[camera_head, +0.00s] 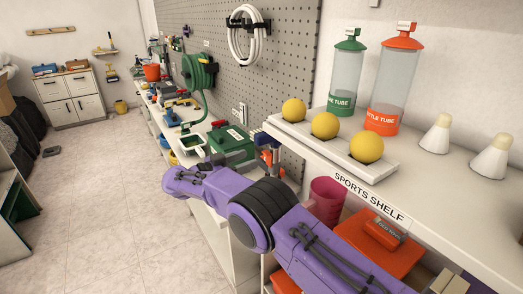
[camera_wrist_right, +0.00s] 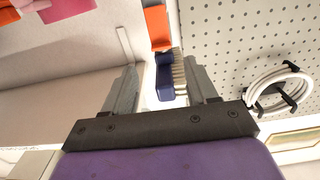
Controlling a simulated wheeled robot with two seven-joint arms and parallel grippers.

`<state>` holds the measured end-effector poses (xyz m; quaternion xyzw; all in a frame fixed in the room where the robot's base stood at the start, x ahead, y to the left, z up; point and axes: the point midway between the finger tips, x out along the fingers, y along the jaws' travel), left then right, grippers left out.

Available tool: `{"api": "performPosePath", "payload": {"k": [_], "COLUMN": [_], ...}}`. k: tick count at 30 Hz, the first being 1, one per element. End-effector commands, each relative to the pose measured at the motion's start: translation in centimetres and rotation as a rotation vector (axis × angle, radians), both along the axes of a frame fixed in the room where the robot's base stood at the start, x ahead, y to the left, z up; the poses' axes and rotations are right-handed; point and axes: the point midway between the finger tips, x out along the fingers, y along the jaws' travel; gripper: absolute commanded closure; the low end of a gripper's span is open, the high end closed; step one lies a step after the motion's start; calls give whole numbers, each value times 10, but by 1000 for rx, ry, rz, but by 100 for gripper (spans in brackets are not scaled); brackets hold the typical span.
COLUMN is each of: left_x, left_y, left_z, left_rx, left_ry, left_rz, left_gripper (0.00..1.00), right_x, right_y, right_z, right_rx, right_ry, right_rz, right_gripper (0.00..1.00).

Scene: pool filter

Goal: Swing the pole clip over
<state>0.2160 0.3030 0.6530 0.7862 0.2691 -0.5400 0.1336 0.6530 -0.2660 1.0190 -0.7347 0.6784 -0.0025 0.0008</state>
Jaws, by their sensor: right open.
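I cannot make out the pole clip for certain in either view. My right gripper (camera_head: 255,162) is at the pegboard end of the sports shelf, partly hidden by my own arm. In the right wrist view its two grey fingers (camera_wrist_right: 164,88) are apart. A dark blue brush head (camera_wrist_right: 164,80) with pale bristles and an orange part (camera_wrist_right: 157,28) shows between and beyond the fingers. I cannot tell whether either finger touches it. An orange and blue item (camera_head: 267,158) shows beside the gripper in the head view. My left gripper is out of view.
The sports shelf (camera_head: 440,205) holds yellow balls (camera_head: 324,125), two tubes and two white cones. A pink bin (camera_head: 327,198) stands below it. A pegboard (camera_head: 293,50) carries a coiled white hose (camera_head: 249,36). A green box (camera_head: 230,147) sits left.

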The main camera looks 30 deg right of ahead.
Motion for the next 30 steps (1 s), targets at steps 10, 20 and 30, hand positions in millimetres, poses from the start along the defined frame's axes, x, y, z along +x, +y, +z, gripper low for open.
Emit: {"api": "performPosePath", "payload": {"k": [10,20,30], "left_x": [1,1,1], "left_y": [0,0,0], "left_z": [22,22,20], "left_rx": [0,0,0], "left_ry": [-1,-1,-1], "left_rz": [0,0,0], "left_gripper": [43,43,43], "right_x": [4,5,5], "right_y": [-61,-65,-64], "right_z": [1,-1,-2], "right_rx": [1,1,-7], "right_ry": [1,1,0], "right_rz": [-2,-1,0], "right_gripper": [43,52,99]}}
